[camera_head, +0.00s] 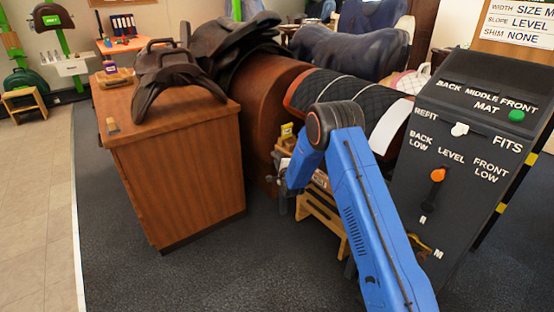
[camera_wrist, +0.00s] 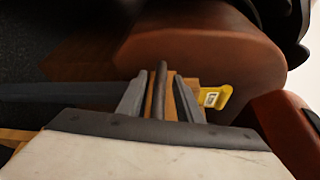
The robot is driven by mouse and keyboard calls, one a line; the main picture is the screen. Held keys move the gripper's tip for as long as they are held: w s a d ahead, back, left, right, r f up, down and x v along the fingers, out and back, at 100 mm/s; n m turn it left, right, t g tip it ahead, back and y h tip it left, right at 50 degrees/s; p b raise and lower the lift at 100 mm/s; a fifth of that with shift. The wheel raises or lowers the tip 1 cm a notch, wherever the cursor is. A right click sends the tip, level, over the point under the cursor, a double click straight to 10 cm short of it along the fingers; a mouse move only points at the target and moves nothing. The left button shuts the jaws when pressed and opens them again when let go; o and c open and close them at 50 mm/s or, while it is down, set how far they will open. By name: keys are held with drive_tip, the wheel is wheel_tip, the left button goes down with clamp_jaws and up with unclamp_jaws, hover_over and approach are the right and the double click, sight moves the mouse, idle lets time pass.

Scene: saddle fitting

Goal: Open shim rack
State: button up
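My gripper (camera_wrist: 160,75) reaches down beside the brown leather-covered barrel in the wrist view. Its two grey fingers stand apart, with a narrow dark upright bar (camera_wrist: 158,92) between them and gaps showing on both sides. I cannot tell whether the bar is a handle of the shim rack. Behind the fingers is a wooden piece (camera_wrist: 178,86) with a yellow tag (camera_wrist: 214,97), possibly part of the rack. In the head view, a yellow tag (camera_head: 286,130) shows just left of my blue arm. My arm hides most of that area.
A wooden cabinet (camera_head: 180,180) with a saddle (camera_head: 170,78) on it stands left. The brown barrel (camera_head: 270,95) is behind my gripper. A wooden step (camera_head: 325,212) stands below my arm. A dark control panel (camera_head: 455,150) stands right. Carpet is clear in front of the cabinet.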

drive_tip(key=shift+w+a+f, duration=0.1)
drive_tip(key=shift+w+a, duration=0.05)
drive_tip(key=shift+w, duration=0.55)
drive_tip(key=shift+c, duration=0.6)
clamp_jaws()
drive_tip(key=s+a, duration=0.7)
drive_tip(key=a, duration=0.3)
drive_tip(key=shift+a, duration=0.35)
drive_tip(key=shift+o, duration=0.6)
unclamp_jaws()
drive_tip(key=v, duration=1.7)
drive_tip(key=shift+s, duration=0.2)
